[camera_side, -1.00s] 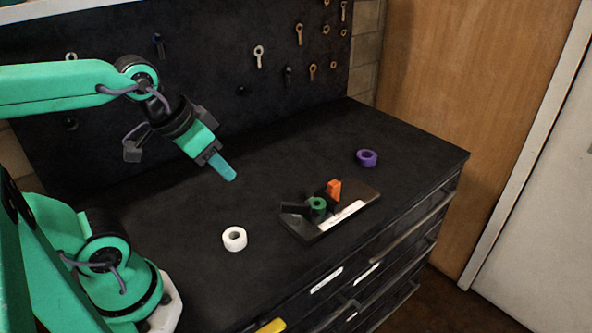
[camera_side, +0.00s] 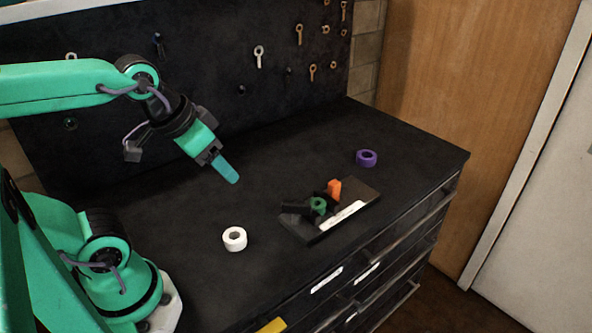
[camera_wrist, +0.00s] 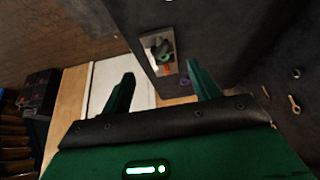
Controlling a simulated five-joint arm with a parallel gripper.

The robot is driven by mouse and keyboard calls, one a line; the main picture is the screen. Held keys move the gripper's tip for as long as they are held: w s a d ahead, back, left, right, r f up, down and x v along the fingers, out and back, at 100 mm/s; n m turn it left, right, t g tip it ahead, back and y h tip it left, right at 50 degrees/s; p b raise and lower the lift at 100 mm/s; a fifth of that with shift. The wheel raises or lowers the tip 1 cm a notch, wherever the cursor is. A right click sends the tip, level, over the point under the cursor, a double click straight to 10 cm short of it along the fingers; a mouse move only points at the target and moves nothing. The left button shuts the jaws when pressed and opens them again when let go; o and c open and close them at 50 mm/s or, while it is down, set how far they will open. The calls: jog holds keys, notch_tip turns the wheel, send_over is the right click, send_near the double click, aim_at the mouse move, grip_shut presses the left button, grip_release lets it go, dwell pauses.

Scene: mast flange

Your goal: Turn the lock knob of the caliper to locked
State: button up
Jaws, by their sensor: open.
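The caliper fixture is a dark base plate (camera_side: 306,231) with a white label strip, lying on the black bench top. On it are a green ring-shaped part (camera_side: 318,205), black parts and an upright orange block (camera_side: 334,188). I cannot tell which part is the lock knob or how it is set. My gripper (camera_side: 228,172) hangs above the bench, left of the fixture and well apart from it. In the wrist view the two green fingers (camera_wrist: 164,84) are spread and empty, and the fixture's plate (camera_wrist: 153,42) shows far off between them.
A white roll (camera_side: 235,239) stands on the bench left of the fixture. A purple roll (camera_side: 367,158) lies behind it to the right. The bench between my gripper and the fixture is clear.

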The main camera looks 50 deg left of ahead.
jog(key=o, duration=0.5)
jog(key=shift+w, duration=0.25)
jog(key=n+g, duration=0.5)
jog(key=n, duration=0.4)
send_near(296, 203)
jog(key=shift+s+d, duration=0.1)
jog(key=shift+s, duration=0.05)
jog(key=shift+w+f+g, duration=0.3)
jog(key=shift+w+f, duration=0.1)
jog(key=shift+f, duration=0.2)
jog(key=shift+f, duration=0.15)
jog(key=shift+f, duration=3.75)
jog(key=c, duration=1)
